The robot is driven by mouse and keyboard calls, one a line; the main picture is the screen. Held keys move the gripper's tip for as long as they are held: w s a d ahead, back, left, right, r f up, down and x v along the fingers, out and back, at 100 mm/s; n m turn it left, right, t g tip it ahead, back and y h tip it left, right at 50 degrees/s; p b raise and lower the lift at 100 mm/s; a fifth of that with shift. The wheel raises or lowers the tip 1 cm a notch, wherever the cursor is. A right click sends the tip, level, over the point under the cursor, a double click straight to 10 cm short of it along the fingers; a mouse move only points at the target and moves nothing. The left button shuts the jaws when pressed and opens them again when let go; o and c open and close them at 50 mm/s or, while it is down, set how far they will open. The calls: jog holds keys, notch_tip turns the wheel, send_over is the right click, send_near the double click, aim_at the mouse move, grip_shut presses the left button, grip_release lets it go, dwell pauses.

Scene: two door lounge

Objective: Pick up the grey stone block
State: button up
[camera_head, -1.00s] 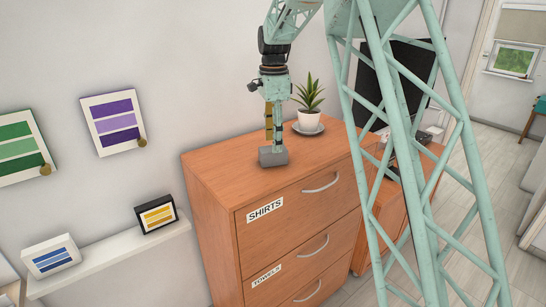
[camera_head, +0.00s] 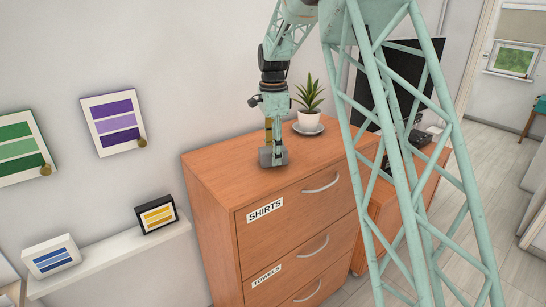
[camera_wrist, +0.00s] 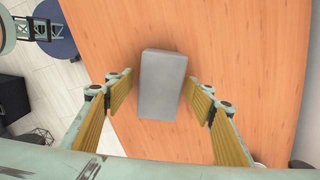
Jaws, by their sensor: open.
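The grey stone block (camera_head: 266,158) rests on the wooden top of the drawer cabinet (camera_head: 222,165), near its front edge. It also shows in the wrist view (camera_wrist: 162,85) as a plain grey rectangular block lying between the two fingers. My gripper (camera_head: 273,148) points down at the block from above, and its lower end overlaps the block in the head view. In the wrist view my gripper (camera_wrist: 160,95) is open, with one yellow-padded finger on each side of the block and a visible gap on both sides.
A potted plant (camera_head: 309,97) on a saucer (camera_head: 308,129) stands behind my gripper to the right. The cabinet front has drawers labelled SHIRTS and TOWELS. A white shelf (camera_head: 110,249) with small frames is at the left. A dark monitor (camera_head: 400,80) stands at the right.

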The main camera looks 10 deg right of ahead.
jog(key=shift+f, duration=0.1)
jog(key=shift+c, duration=0.9)
jog(key=c, duration=1.3)
jog(key=shift+w+r, duration=0.1)
jog(key=shift+r, duration=0.15)
jog(key=shift+c, duration=0.2)
jog(key=shift+r, duration=1.6)
jog(key=s+a+r+b, duration=0.1)
jog(key=s+a+b, duration=0.1)
jog(key=s, duration=1.4)
jog(key=shift+r, duration=0.2)
